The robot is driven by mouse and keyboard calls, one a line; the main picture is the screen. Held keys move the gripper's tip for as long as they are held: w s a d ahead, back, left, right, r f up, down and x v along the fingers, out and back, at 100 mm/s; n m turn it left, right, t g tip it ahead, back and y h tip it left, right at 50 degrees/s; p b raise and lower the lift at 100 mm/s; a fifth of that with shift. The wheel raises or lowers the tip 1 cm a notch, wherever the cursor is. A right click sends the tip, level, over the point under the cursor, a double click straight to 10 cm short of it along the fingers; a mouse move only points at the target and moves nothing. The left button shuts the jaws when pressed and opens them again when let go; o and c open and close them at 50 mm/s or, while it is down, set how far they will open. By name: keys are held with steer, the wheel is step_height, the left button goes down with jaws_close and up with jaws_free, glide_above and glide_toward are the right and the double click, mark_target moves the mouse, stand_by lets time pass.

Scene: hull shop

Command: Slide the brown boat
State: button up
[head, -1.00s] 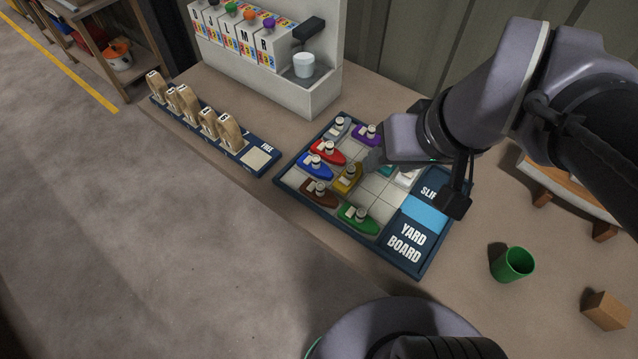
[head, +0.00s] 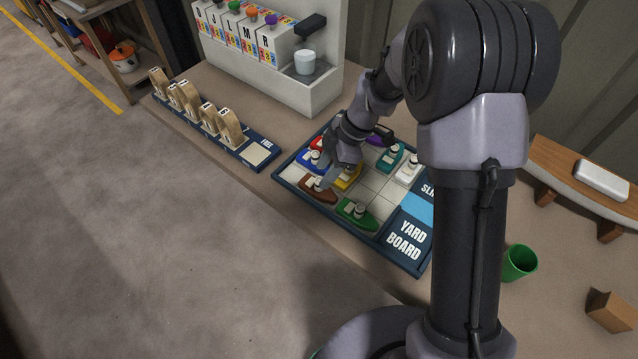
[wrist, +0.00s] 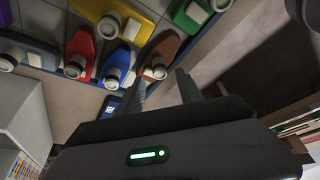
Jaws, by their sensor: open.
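The brown boat (head: 316,191) sits in the near-left part of the yard board (head: 289,184), with the green boat (head: 356,213) to its right and the blue boat (head: 308,160) behind it. My gripper (head: 326,181) is over the brown boat, its fingertips partly covering it. In the wrist view the brown boat (wrist: 166,48) lies beyond the open fingers of my gripper (wrist: 161,85), its round funnel toward them. Nothing is between the fingers. I cannot tell whether a fingertip touches the boat.
The yellow boat (head: 349,177) is close beside the brown one. Teal (head: 390,158) and white (head: 408,170) boats stand farther right, with bare cells in the middle. A rack of wooden pieces (head: 229,128) is left of the board; a green cup (head: 519,262) is right.

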mark_target(319, 180)
steer(key=b+x, duration=0.1)
steer(key=x, duration=0.3)
steer(key=shift+f, duration=0.15)
jaws_close()
stand_by(1.2)
